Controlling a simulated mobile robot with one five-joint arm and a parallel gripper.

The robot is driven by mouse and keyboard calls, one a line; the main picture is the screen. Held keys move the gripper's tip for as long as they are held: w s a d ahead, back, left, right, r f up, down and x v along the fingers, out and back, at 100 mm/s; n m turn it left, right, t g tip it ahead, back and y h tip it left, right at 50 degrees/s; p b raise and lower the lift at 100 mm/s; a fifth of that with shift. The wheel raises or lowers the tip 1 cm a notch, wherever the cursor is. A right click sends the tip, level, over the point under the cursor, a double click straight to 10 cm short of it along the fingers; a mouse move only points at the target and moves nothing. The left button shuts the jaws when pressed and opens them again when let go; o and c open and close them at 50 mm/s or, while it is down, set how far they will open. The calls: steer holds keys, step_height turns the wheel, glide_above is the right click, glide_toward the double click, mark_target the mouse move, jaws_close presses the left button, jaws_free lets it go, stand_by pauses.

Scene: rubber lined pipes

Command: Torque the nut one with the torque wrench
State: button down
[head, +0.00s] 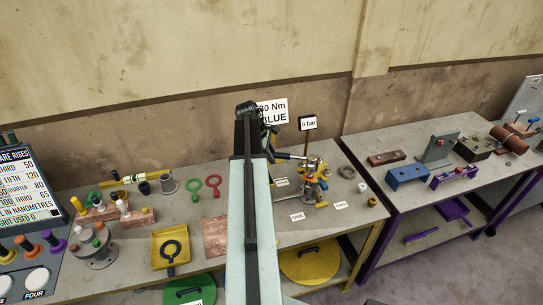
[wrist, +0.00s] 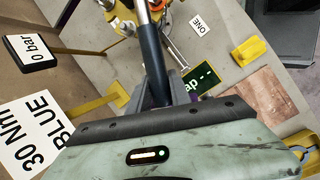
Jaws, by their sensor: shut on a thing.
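My gripper (wrist: 160,92) is shut on the dark blue handle of the torque wrench (wrist: 154,60). The wrench's bright metal shaft runs up to the pipe flange assembly (wrist: 124,22) at the top edge of the wrist view. In the head view the wrench (head: 291,156) reaches from behind my arm to the flange assembly (head: 313,170). The wrench's head is cut off or too small there, so I cannot tell whether it sits on a nut. A ONE label (head: 297,217) lies in front of the assembly; nut one is not clearly distinguishable.
A "0 bar" sign (head: 308,123) stands behind the assembly, and a "30 Nm BLUE" sign (wrist: 40,130) is close by. A TWO label (head: 341,205) lies to the right. A yellow tray (head: 170,262) and copper plate (head: 216,238) are left. A purple-framed bench (head: 399,205) stands right.

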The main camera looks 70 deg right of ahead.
steer(key=shift+r, duration=0.15)
step_height(320, 180, up, 6)
steer(key=p, duration=0.6)
steer(key=shift+f, duration=0.2)
